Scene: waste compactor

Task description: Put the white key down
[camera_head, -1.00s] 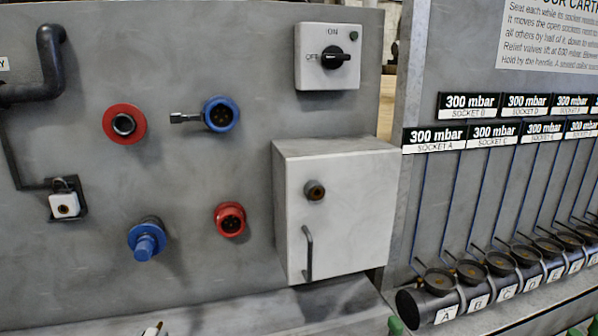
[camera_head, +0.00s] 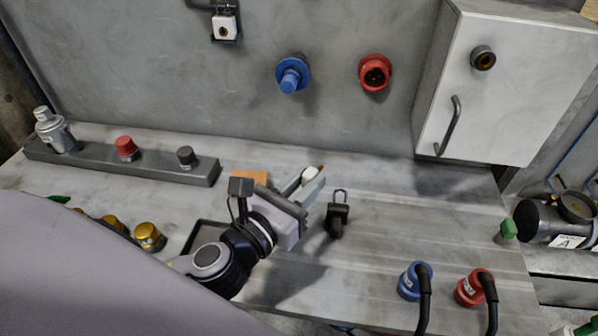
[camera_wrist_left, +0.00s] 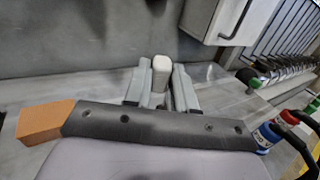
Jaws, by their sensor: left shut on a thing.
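I cannot tell whether the key touches the bench. My right gripper is not in view.
A black padlock (camera_head: 338,218) lies just right of the gripper. An orange block (camera_head: 249,178) is behind it. A grey rail (camera_head: 85,162) with several fittings is at left. Blue (camera_head: 409,281) and red (camera_head: 469,288) plugs stand front right. A white cabinet (camera_head: 510,85) overhangs the right side.

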